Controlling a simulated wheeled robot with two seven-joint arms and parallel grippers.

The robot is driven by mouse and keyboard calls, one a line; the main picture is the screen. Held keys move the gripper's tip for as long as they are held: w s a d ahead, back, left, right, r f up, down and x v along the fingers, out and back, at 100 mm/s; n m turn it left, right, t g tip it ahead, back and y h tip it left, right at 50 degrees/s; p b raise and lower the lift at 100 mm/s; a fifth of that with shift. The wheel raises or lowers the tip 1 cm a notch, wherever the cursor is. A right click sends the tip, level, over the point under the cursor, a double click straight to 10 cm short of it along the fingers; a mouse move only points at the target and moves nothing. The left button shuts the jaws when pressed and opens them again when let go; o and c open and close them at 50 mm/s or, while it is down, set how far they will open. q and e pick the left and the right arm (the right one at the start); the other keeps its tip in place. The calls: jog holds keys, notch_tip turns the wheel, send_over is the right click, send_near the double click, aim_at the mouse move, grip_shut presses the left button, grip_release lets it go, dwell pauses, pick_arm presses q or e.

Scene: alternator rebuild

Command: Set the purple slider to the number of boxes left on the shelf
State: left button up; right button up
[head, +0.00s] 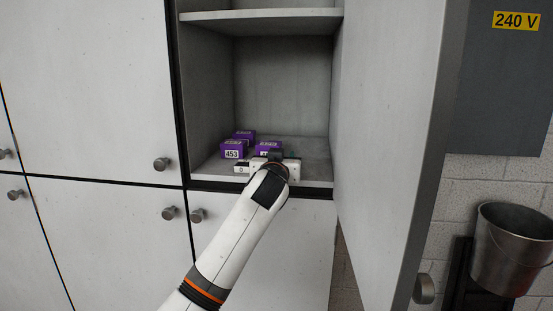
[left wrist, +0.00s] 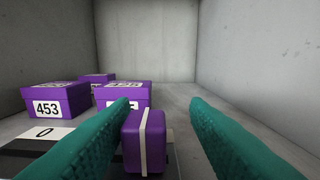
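The purple slider (left wrist: 146,141), a block with a white line, sits on a pale and dark scale strip (left wrist: 46,135) with a "0" at its left part. The strip also shows at the shelf's front edge in the head view (head: 242,170). My left gripper (left wrist: 165,120) is open, with the slider between its teal fingers, nearer the left one. In the head view my gripper hides the slider. Three purple boxes stand on the shelf: one marked 453 (left wrist: 52,100), one with a partly hidden label (left wrist: 123,93), and one behind (left wrist: 96,79). My right gripper is out of view.
The cabinet's open door (head: 385,140) stands to the right of the shelf. An upper shelf (head: 262,15) is above. The right part of the shelf floor (left wrist: 230,115) is clear. A metal bucket (head: 512,250) is at the far right.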

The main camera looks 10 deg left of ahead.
pick_arm(q)
jog(key=shift+d, duration=0.1)
jog(key=shift+s+a+f, duration=0.1)
jog(key=shift+s+a, duration=0.05)
jog(key=shift+a, duration=0.15)
jog(key=shift+s+f+b, duration=0.1)
jog(key=shift+s+b, duration=0.25)
jog(key=shift+b, duration=0.05)
jog(key=s+b, duration=0.5)
jog(key=s, duration=0.6)
jog(key=shift+r, duration=0.2)
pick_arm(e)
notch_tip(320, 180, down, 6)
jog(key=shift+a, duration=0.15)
pick_arm(q)
jog(key=shift+d, duration=0.1)
